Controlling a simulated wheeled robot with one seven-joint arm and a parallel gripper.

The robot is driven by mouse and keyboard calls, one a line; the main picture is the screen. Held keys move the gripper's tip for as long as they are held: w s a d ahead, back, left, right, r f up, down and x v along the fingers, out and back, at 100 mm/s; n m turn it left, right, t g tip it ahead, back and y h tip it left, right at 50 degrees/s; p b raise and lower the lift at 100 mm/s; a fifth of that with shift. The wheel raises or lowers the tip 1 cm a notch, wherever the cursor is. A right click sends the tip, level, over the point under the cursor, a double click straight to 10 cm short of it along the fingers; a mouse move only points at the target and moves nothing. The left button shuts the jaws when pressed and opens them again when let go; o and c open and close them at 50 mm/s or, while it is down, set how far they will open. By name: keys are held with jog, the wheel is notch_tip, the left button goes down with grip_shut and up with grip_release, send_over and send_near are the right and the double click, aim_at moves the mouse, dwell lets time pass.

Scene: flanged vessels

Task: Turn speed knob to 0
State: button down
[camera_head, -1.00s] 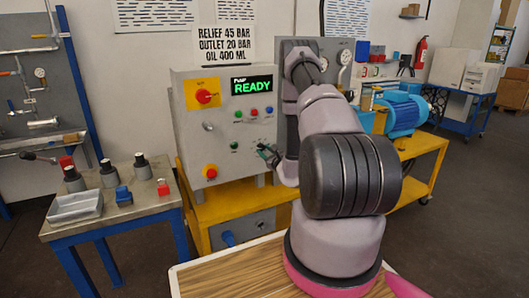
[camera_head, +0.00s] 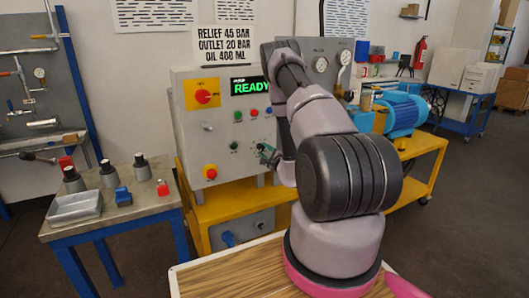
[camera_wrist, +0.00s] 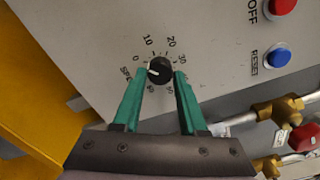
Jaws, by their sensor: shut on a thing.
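The speed knob (camera_wrist: 161,70) is a small round black dial with a white pointer line, on the grey panel in the wrist view. Printed numbers 0, 10, 20, 30 and more ring it, and part of the speed label shows at its left. The pointer faces left, close to the 0 side of the scale. My gripper (camera_wrist: 160,74) has its two green fingers on either side of the knob, shut on it. In the head view my gripper (camera_head: 267,153) is at the front of the control cabinet, and the knob cannot be made out there.
The control cabinet (camera_head: 198,135) carries a display reading READY, a red rotary switch (camera_head: 203,96) and a red emergency button (camera_head: 210,172). In the wrist view a red button (camera_wrist: 281,6), a blue reset button (camera_wrist: 278,57) and brass valves (camera_wrist: 277,112) lie to the right.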

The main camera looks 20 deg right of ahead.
jog(key=shift+s+f+n, duration=0.1)
jog(key=shift+n, duration=0.3)
jog(key=shift+c, duration=2.2)
grip_release()
jog(key=s, duration=1)
jog(key=shift+s+d, duration=0.2)
jog(key=shift+s, duration=0.2)
